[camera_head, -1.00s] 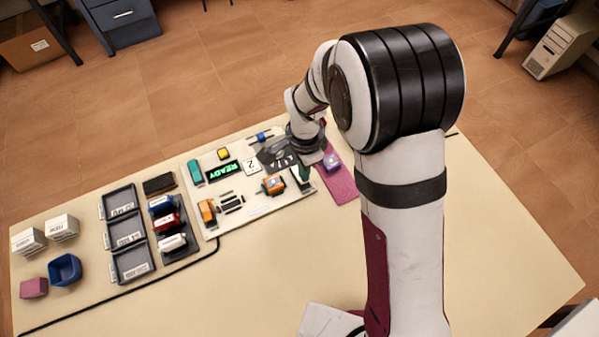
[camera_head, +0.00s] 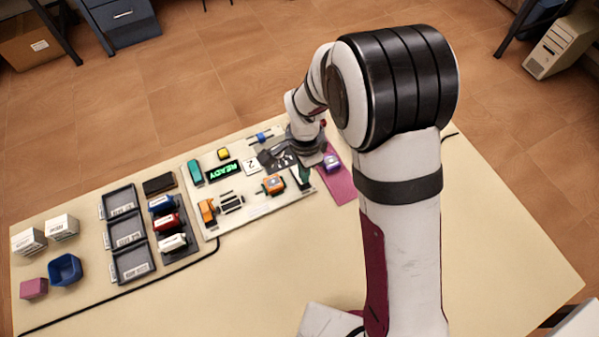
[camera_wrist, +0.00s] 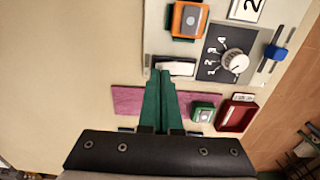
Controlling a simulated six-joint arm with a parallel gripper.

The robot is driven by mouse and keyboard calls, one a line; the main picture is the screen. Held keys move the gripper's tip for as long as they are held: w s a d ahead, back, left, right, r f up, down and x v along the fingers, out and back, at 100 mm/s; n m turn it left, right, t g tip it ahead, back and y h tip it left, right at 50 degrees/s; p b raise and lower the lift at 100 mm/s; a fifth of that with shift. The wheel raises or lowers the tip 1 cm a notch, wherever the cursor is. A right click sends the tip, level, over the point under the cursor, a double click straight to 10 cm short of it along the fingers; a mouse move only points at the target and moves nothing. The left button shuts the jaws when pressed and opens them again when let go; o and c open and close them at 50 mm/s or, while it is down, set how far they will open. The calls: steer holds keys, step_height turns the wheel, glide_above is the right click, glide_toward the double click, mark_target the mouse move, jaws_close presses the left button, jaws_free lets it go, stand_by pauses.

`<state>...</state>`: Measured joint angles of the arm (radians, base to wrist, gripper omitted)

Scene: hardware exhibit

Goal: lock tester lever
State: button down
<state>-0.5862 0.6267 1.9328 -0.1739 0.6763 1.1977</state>
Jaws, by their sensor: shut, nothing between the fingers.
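The tester board (camera_head: 250,209) lies on the table with a lit READY display (camera_head: 223,171). In the wrist view it carries a numbered dial (camera_wrist: 234,61), an orange block with a grey top (camera_wrist: 188,20) and a white bar-like part (camera_wrist: 176,67). I cannot tell for sure which part is the lever. My gripper (camera_wrist: 161,76) has its green fingers together and empty. The tips are just beside the left end of the white part; contact is unclear. In the head view my gripper (camera_head: 304,181) is at the board's right edge, partly hidden by my wrist.
A purple mat (camera_wrist: 130,99) lies beside the board, with a green grey-topped piece (camera_wrist: 203,112) and a red tray (camera_wrist: 237,113) nearby. A blue slider (camera_wrist: 275,52) is at the board's far side. Black trays (camera_head: 131,265) and a blue bin (camera_head: 65,269) stand left. The front table is clear.

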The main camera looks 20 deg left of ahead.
steer(key=shift+f, duration=0.8)
steer(key=shift+r, duration=3.55)
steer(key=s+d+r+n+y, duration=0.1)
steer(key=s+d+r, duration=0.4)
steer(key=d+r, duration=0.15)
steer(key=s+d+r+n, duration=0.1)
steer(key=s+d+r, duration=0.35)
steer(key=d, duration=0.35)
steer(key=s+d+r+n, duration=0.1)
steer(key=s+d, duration=0.2)
steer(key=s, duration=0.6)
steer(key=shift+s+y, duration=0.15)
steer(key=shift+y, duration=0.25)
